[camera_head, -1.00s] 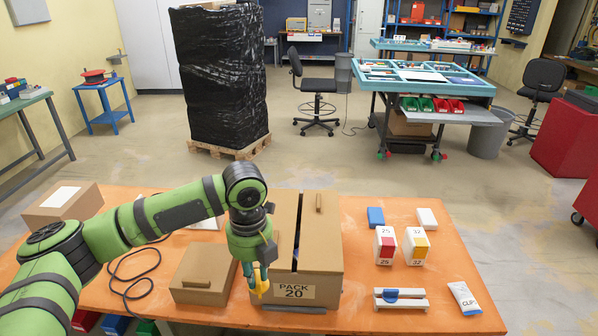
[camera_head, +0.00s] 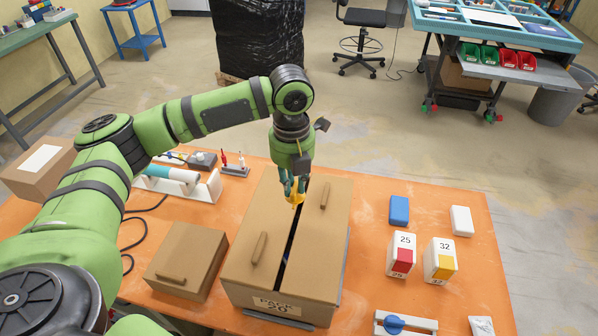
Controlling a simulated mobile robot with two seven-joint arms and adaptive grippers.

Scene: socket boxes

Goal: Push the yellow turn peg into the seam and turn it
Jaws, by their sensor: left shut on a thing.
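The yellow turn peg (camera_head: 295,197) is held in my left gripper (camera_head: 293,187), which is shut on it and points down. The peg is over the far part of the large cardboard box (camera_head: 245,262), at the dark seam (camera_head: 291,245) between its two lid flaps. I cannot tell whether the peg's tip is inside the seam or just above it. The box carries a "PACK 20" label (camera_head: 277,306) on its front and a handle on each flap. My right gripper is not in view.
A smaller cardboard box (camera_head: 187,261) with a handle stands left of the large one. Right of it are two numbered boxes, 25 (camera_head: 401,254) and 32 (camera_head: 440,260), and blue (camera_head: 399,210) and white (camera_head: 461,220) blocks. A white rack (camera_head: 190,184) is behind left.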

